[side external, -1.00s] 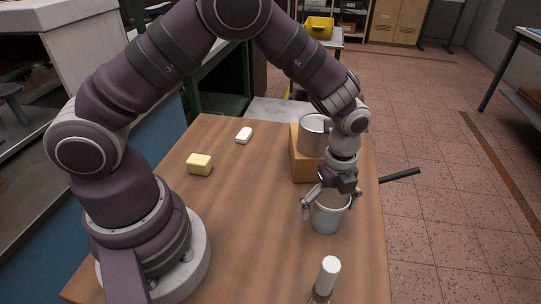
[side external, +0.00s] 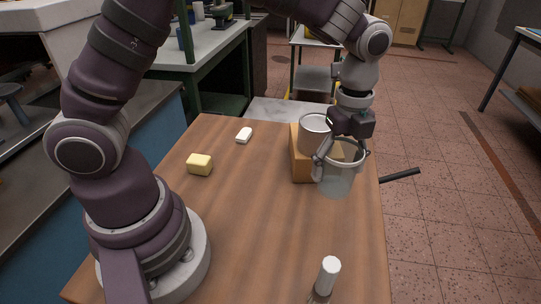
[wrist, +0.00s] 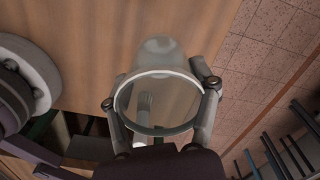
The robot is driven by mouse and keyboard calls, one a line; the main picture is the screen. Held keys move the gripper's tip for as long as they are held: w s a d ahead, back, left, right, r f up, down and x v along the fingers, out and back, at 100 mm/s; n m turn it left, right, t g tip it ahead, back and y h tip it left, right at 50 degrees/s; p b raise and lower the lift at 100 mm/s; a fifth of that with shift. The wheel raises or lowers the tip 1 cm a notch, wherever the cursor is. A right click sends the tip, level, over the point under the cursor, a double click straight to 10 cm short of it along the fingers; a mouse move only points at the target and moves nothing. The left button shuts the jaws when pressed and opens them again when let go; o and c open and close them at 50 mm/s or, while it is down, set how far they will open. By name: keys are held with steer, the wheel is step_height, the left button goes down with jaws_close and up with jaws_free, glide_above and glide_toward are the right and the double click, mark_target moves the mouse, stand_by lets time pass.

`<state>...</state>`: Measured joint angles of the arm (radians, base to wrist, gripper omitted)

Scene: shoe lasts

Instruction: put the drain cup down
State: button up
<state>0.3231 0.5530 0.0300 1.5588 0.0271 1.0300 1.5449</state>
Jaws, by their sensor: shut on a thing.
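The drain cup (side external: 336,183) is a translucent grey cup with a pale rim. My gripper (side external: 341,158) is shut on it near the rim, one finger on each side. It appears held upright and raised above the table, in front of the wooden block. In the wrist view the cup (wrist: 160,52) sits between the two fingers of my gripper (wrist: 158,95), with its round rim facing the camera. Part of its rim side is hidden by the gripper in the side view.
A wooden block (side external: 301,168) and a grey metal container (side external: 312,134) stand behind the cup. A black handle (side external: 400,175) juts past the table's right edge. The table's middle (side external: 245,220) is clear.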

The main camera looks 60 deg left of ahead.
steer(key=w+a+r+n, duration=0.1)
steer(key=a+r+n, duration=0.2)
steer(key=a+n, duration=0.1)
steer(key=w+a+r+n, duration=0.1)
steer(key=a+r+n, duration=0.2)
steer(key=a+n, duration=0.2)
steer(key=w+a+r+n, duration=0.2)
steer(key=a+r+n, duration=0.1)
steer(key=n, duration=0.3)
steer(key=shift+w+a+n, duration=0.1)
steer(key=shift+a+n, duration=0.2)
steer(key=shift+a, duration=0.55)
steer(key=s+a+f, duration=0.3)
steer(key=a, duration=0.5)
steer(key=s+a+f+n, duration=0.15)
steer(key=a+f, duration=0.25)
steer(key=a, duration=0.4)
steer(key=s+a+f, duration=0.3)
steer(key=s+a, duration=0.1)
steer(key=a, duration=0.4)
steer(key=f, duration=0.8)
steer(key=shift+a+f, duration=0.1)
steer(key=shift+a, duration=0.1)
steer(key=o, duration=1)
steer(key=shift+f, duration=0.1)
